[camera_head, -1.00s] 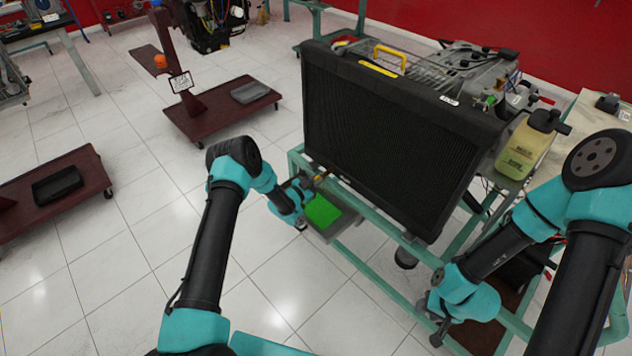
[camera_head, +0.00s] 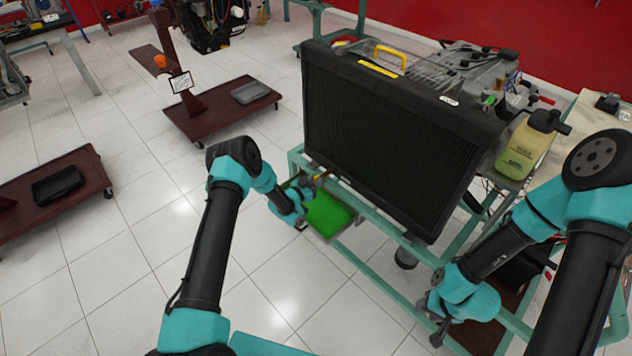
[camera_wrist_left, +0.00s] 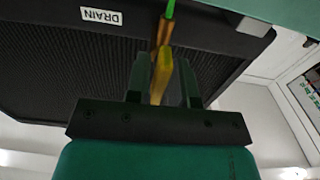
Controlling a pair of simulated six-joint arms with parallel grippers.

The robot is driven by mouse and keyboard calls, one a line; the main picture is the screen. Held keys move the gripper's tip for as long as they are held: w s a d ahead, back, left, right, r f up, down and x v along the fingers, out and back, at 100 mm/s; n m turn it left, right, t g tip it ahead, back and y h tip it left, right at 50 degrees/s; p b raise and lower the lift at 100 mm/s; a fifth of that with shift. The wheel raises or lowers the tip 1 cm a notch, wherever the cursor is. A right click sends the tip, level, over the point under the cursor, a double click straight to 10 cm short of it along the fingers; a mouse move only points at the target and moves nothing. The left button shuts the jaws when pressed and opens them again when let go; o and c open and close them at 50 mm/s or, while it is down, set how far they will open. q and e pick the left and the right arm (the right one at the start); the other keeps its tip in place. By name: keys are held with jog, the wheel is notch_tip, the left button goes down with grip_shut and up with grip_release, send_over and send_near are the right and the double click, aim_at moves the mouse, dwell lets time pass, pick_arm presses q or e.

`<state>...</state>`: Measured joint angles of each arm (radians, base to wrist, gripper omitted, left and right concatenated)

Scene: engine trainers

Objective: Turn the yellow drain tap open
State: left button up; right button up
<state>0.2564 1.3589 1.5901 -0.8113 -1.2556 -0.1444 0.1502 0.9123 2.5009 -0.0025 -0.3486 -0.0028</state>
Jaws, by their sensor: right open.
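The yellow drain tap (camera_wrist_left: 160,75) shows in the left wrist view, its handle pointing toward my gripper, slightly tilted. A bright green stream (camera_wrist_left: 171,8) shows at its brass outlet. In the head view my left gripper (camera_head: 303,196) is at the lower left corner of the radiator (camera_head: 385,135); the tap is mostly hidden there. Green liquid lies in the drain tray (camera_head: 328,238) below. My right gripper (camera_head: 440,325) is open and empty, low at the right.
A white DRAIN label (camera_wrist_left: 101,17) is on the radiator's dark face. The teal frame (camera_head: 390,238) of the trainer stand runs beneath the radiator. A coolant bottle (camera_head: 524,150) stands at its right. Floor at the left is clear up to the maroon trolleys (camera_head: 215,115).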

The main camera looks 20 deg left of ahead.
pick_arm(q)
jog(key=shift+o, duration=1.1)
jog(key=v, duration=1.7)
jog(key=shift+a, duration=0.2)
jog(key=shift+s, duration=0.1)
jog(key=s+d+r+n+g+y, duration=0.1)
jog(key=s+d+n+g, duration=0.3)
jog(key=s, duration=0.9)
jog(key=s+d+r+n+g+y, duration=0.1)
jog(key=s+d+n+g+y, duration=0.2)
jog(key=s+g, duration=0.7)
jog(key=s+d+y, duration=0.1)
jog(key=s, duration=0.2)
jog(key=shift+s+r+n+g, duration=0.2)
jog(key=shift+r+n+g, duration=0.1)
jog(key=shift+n, duration=0.1)
